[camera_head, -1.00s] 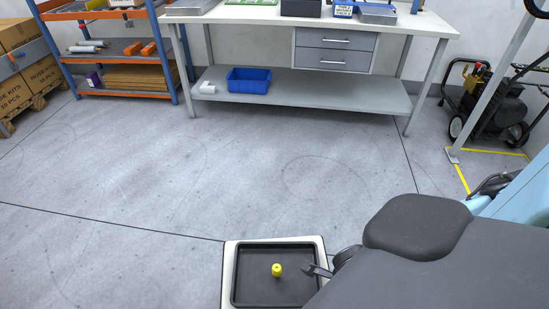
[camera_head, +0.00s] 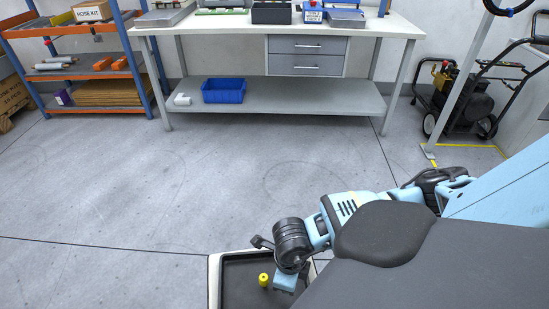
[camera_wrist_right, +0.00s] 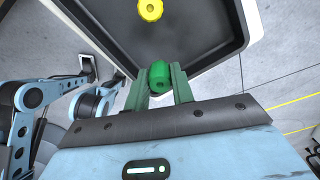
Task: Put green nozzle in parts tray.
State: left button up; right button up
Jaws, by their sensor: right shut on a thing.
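The green nozzle (camera_wrist_right: 160,76) is held between the fingers of my right gripper (camera_wrist_right: 160,72) in the right wrist view. The gripper is shut on it. The black parts tray (camera_head: 236,290) is at the bottom of the head view, and its interior also shows beyond the nozzle in the right wrist view (camera_wrist_right: 205,40). The nozzle appears in front of the tray's near part; its height above the tray is unclear. In the head view my arm reaches over the tray's right side, and the green nozzle is hidden. My left gripper cannot be made out.
A yellow nozzle (camera_head: 264,279) stands in the tray; it also shows in the right wrist view (camera_wrist_right: 150,10). A workbench (camera_head: 270,95) with a blue bin (camera_head: 223,90) and an orange-blue shelf (camera_head: 90,105) stand at the back. The floor between is clear.

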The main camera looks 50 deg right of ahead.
jog(key=w, duration=0.4)
jog(key=shift+w+a+f, duration=0.1)
jog(key=shift+w+f, duration=0.05)
jog(key=shift+f, duration=0.05)
jog(key=shift+f+b, duration=0.45)
jog(key=shift+f, duration=1.3)
jog(key=shift+f, duration=0.15)
jog(key=o, duration=1)
